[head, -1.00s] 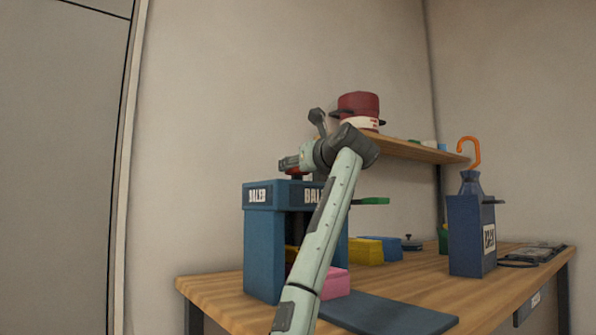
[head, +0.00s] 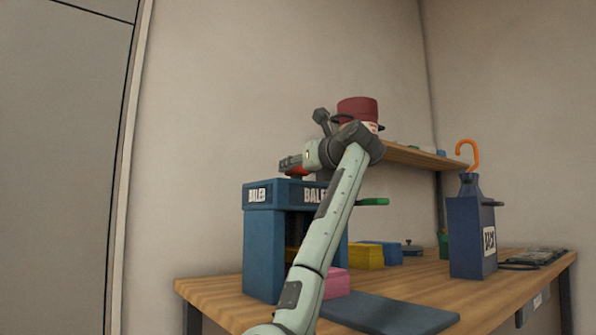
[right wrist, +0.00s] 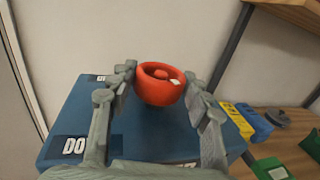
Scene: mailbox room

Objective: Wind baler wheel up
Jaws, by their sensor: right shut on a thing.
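The baler (head: 264,240) is a blue box frame with a white label, standing at the left end of the wooden bench. Its red wheel (right wrist: 160,92) sits on the baler's top (right wrist: 140,133) and has a small white mark on its rim. In the head view only a bit of the wheel (head: 297,173) shows under my gripper. My right gripper (right wrist: 160,84) is shut on the wheel, one finger on each side; it also shows in the head view (head: 288,163). My right arm hides part of the baler's front and inside. My left gripper is not in view.
A pink block (head: 336,283), a yellow block (head: 366,256) and a flat dark board (head: 388,313) lie near the baler. A green handle (head: 373,202) sticks out at its right. A shelf (head: 420,155) with a red pot (head: 357,111) is behind.

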